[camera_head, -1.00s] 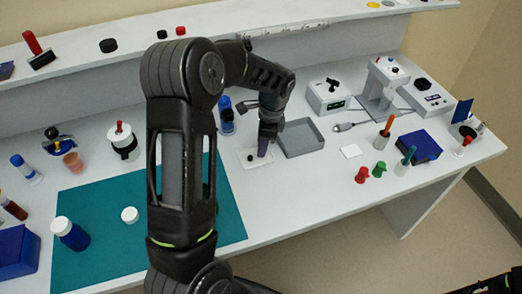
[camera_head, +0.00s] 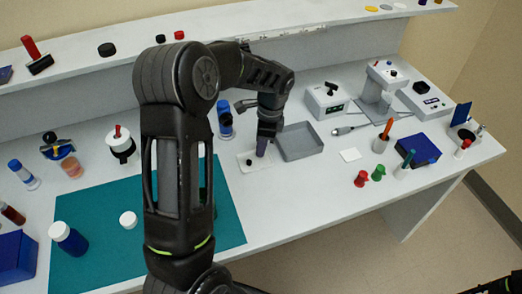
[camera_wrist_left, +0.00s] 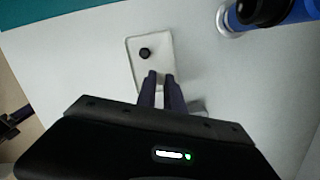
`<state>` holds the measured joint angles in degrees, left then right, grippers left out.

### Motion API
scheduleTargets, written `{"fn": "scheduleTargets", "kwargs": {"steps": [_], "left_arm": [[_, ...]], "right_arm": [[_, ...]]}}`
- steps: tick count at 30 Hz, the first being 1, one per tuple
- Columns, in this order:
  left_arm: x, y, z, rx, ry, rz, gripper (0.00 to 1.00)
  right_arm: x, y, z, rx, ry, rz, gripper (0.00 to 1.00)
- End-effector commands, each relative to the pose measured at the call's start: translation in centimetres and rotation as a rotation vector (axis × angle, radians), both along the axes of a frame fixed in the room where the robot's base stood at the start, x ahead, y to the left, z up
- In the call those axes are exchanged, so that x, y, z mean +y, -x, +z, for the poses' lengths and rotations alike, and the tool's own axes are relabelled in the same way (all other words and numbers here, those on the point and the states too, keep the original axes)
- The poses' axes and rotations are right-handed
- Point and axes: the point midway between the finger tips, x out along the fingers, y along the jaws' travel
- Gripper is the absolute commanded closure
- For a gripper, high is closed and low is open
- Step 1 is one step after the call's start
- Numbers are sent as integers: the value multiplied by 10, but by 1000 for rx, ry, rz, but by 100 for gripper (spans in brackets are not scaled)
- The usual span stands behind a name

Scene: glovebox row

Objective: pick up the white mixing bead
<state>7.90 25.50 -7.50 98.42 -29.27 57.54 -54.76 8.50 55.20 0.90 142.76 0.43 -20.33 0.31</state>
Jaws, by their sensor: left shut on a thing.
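My left gripper (camera_head: 262,153) points down over a small white tray (camera_head: 252,170), left of the grey bin. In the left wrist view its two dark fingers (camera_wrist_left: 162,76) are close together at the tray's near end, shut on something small. The white mixing bead is not clearly visible; a pale thing between the fingers cannot be told from the white tray behind. A black bead (camera_wrist_left: 145,53) lies in the tray, beyond the fingertips and apart from them; it also shows in the head view (camera_head: 249,161). My right gripper is not clearly in view.
A grey open bin (camera_head: 299,142) stands right of the gripper. A blue-capped bottle (camera_head: 226,118) stands behind left. A teal mat (camera_head: 100,262) with a white-capped bottle (camera_head: 69,238) lies left. Red and green cones (camera_head: 361,178) stand at the right.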

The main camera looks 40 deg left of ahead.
Motion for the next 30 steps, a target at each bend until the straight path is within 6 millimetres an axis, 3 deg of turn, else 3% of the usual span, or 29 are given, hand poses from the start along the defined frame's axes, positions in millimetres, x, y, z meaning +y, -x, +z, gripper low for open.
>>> {"fn": "scheduleTargets", "kwargs": {"steps": [9, 13, 30], "left_arm": [[0, -1, 59, -5, 0, 0, 100], [0, -1, 77, -3, 1, 0, 100], [0, 0, 84, 0, 0, -1, 100]], "right_arm": [[1, -1, -11, -4, -3, 1, 29], [1, -2, -12, -5, -3, 1, 29], [1, -2, -12, -5, -3, 1, 29]]}}
